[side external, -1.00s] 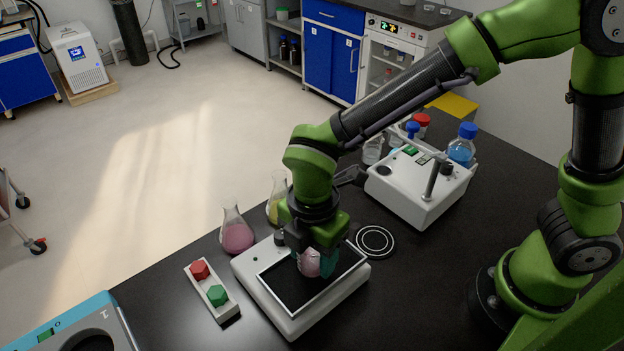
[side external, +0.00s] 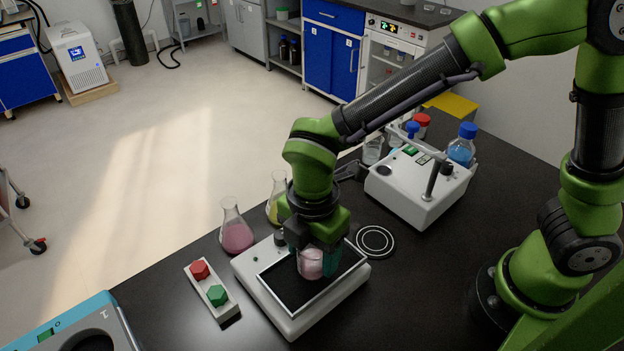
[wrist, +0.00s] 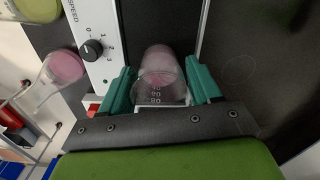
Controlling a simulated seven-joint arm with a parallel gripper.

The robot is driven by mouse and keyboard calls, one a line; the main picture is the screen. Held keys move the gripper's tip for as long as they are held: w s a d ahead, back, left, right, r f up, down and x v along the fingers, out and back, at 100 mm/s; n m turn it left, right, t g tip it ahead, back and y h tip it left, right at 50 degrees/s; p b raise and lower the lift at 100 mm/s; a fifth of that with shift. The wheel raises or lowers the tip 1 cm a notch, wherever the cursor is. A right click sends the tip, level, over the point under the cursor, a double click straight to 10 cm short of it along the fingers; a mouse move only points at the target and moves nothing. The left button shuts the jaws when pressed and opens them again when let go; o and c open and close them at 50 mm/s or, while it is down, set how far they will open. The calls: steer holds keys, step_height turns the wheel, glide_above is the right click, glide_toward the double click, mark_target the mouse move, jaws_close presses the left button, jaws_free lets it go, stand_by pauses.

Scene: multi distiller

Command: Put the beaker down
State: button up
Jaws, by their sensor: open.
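The beaker (side external: 311,264) holds pink liquid and stands upright on the black top of the white shaker plate (side external: 283,290). It also shows in the wrist view (wrist: 161,78), with its printed scale facing the camera. My gripper (side external: 318,257) is down around the beaker. In the wrist view its green fingers (wrist: 160,92) are on either side of the beaker, with gaps, so it is open and not holding it. The gripper body hides the beaker's upper part in the side view.
A pink flask (side external: 237,235) and a yellow flask (side external: 276,205) stand behind the shaker. A white instrument (side external: 410,195) and a blue-capped bottle (side external: 461,150) stand at the right.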

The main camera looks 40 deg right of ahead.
step_height(320, 180, up, 10)
steer(key=shift+r, duration=0.25)
steer(key=s+d+r+m+t, duration=0.1)
steer(key=d+m+t, duration=0.1)
steer(key=d+m, duration=0.5)
steer(key=s+d+r+m+t+y, duration=0.1)
steer(key=d+r+m+t, duration=0.1)
steer(key=d+m, duration=0.5)
steer(key=s+d+r+m+t+y, duration=0.1)
steer(key=s+d+m+t, duration=0.1)
steer(key=d+m, duration=0.5)
steer(key=m+t, duration=0.1)
steer(key=m, duration=0.2)
steer(key=shift+d+r, duration=0.15)
steer(key=shift+r, duration=0.15)
